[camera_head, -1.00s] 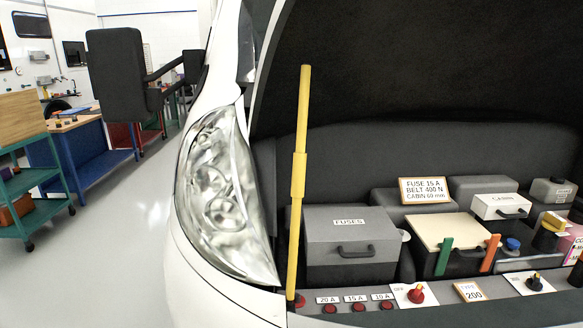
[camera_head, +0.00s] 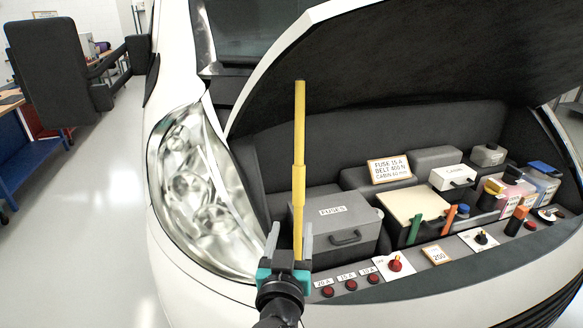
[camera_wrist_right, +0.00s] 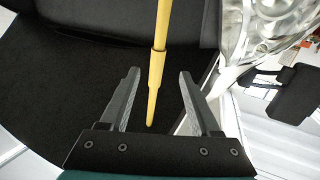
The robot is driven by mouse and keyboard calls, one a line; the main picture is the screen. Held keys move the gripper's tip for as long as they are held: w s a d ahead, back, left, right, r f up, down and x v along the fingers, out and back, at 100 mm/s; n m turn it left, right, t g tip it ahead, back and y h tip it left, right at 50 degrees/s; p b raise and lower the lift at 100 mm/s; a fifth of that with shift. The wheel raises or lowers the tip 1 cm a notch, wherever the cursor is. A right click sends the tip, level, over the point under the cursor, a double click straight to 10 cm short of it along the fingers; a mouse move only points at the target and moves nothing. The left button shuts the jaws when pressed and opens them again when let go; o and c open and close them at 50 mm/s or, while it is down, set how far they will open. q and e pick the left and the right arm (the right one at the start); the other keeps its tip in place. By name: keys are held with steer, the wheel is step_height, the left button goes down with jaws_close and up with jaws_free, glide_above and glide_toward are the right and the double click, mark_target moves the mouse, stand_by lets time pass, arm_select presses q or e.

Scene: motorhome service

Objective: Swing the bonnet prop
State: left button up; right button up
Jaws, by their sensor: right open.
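The yellow bonnet prop (camera_head: 299,135) stands nearly upright at the left front corner of the engine bay, beside the headlight. Its top end is free in the head view, apart from the raised bonnet (camera_head: 400,65). My right gripper (camera_head: 290,243) is open at the lower part of the prop, with its fingers on either side of it in the picture. In the right wrist view, the prop (camera_wrist_right: 159,40) shows between the two open fingers (camera_wrist_right: 158,98), touching neither. The prop's foot is hidden behind my gripper in the head view. My left gripper is not in view.
The grey fuse box (camera_head: 335,228) stands just right of the prop, and the headlight (camera_head: 190,185) is at its left. Red buttons (camera_head: 350,285) and a red knob (camera_head: 394,264) line the front ledge. The floor at left is clear.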

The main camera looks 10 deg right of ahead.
mark_target(298, 189)
steer(key=shift+m, duration=0.3)
steer(key=r+p+x, duration=0.1)
steer(key=x, duration=0.3)
steer(key=r+p+x, duration=0.1)
steer(key=x, duration=0.4)
steer(key=r+p+x, duration=0.1)
steer(key=x, duration=0.3)
steer(key=shift+w+d+r, duration=0.1)
steer(key=shift+w+d, duration=0.15)
steer(key=shift+x, duration=0.8)
jaws_close()
